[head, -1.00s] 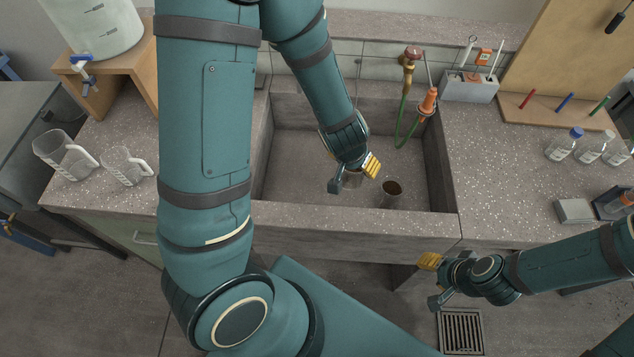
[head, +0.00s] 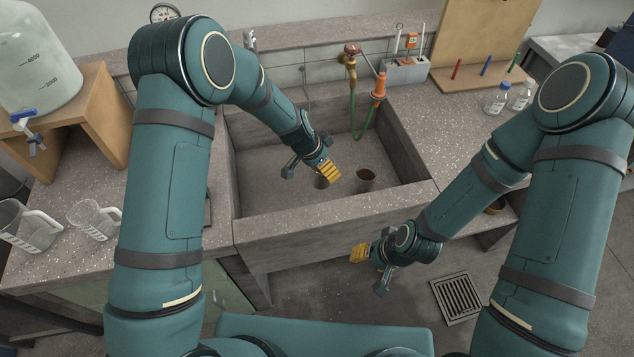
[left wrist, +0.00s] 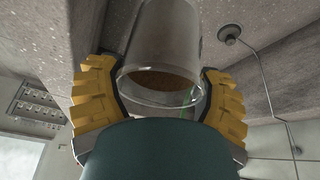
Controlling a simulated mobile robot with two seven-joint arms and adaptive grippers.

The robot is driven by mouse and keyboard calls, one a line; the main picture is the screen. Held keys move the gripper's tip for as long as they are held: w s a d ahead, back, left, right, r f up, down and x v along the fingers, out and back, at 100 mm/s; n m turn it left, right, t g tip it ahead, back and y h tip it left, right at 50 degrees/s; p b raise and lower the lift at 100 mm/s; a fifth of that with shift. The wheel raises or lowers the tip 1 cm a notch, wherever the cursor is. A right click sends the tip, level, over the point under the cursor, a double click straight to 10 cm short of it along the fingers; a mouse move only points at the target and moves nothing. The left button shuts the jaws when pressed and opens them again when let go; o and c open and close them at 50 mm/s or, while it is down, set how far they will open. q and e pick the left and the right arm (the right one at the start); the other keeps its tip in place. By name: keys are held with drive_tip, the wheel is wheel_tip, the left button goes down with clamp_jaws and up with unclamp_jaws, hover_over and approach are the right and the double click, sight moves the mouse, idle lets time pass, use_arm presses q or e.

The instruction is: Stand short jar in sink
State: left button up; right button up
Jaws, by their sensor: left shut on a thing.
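My left gripper (head: 310,170) is inside the stone sink (head: 335,206), shut around a clear glass jar (head: 321,182). The left wrist view shows this jar (left wrist: 168,40) between the yellow finger pads, with brown stuff inside. The pads hide part of it in the head view, and whether its base touches the sink floor is unclear. My right gripper (head: 371,269) is open and empty, in front of the sink.
A brass tap (head: 351,62) with a green hose is at the sink's back. Measuring jugs (head: 92,220) stand on the left counter, bottles (head: 495,100) on the right. A floor drain (head: 457,298) lies below. The sink's rear floor looks clear.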

use_arm(q)
drive_tip(key=w+d+f+m, duration=0.1)
drive_tip(key=f, duration=0.4)
drive_tip(key=w+d+f+m+g+b, duration=0.1)
drive_tip(key=d+f, duration=0.1)
drive_tip(key=f, duration=0.3)
drive_tip(key=d+f+m, duration=0.1)
drive_tip(key=f, duration=0.4)
drive_tip(key=shift+w+d+m+g+h+b, duration=0.3)
drive_tip(key=shift+w+m+b, duration=0.1)
drive_tip(key=shift+f, duration=0.1)
drive_tip(key=o, duration=1.2)
